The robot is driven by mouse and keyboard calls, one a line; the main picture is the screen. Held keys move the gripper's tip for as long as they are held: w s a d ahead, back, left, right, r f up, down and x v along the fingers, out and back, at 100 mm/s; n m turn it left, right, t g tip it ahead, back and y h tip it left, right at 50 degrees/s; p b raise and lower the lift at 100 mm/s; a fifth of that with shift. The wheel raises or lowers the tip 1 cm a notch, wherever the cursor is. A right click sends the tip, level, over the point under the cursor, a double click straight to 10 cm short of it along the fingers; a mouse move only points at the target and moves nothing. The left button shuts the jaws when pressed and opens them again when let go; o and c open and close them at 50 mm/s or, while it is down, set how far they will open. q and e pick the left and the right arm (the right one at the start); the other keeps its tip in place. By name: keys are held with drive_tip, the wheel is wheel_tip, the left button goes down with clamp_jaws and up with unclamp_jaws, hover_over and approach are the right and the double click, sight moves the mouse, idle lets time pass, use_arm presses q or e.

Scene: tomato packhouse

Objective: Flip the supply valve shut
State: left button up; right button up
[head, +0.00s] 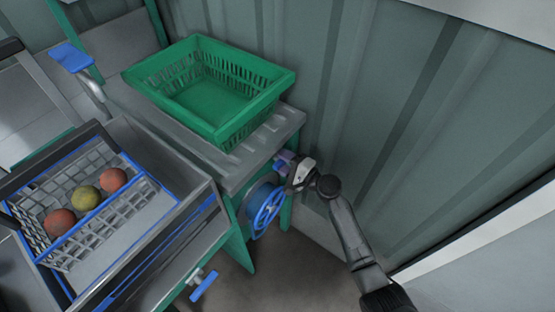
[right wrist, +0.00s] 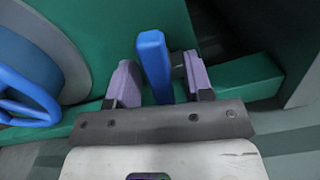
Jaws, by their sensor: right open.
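My right gripper (head: 285,165) is open beside the green frame under the grey bench, just above the blue handwheel (head: 264,208). In the right wrist view, a blue lever handle (right wrist: 153,62) stands between the two purple fingers of the gripper (right wrist: 158,72), with a gap visible on each side. Its mount and pivot are hidden, so I cannot tell which way the valve is set. Another blue lever handle (head: 204,285) on a metal fitting shows at the lower front. My left gripper is not in view.
A green crate (head: 268,88) stands empty on the bench (head: 283,128). A sorter with a white grid tray (head: 110,225) holds several tomatoes at left. A blue paddle (head: 72,57) is at upper left. A corrugated wall (head: 400,110) rises behind my right arm.

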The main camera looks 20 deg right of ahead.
drive_tip(key=shift+x, duration=1.2)
drive_tip(key=shift+c, duration=0.3)
drive_tip(key=c, duration=0.3)
clamp_jaws()
drive_tip(key=n+b, duration=0.3)
drive_tip(key=shift+o, duration=1.8)
unclamp_jaws()
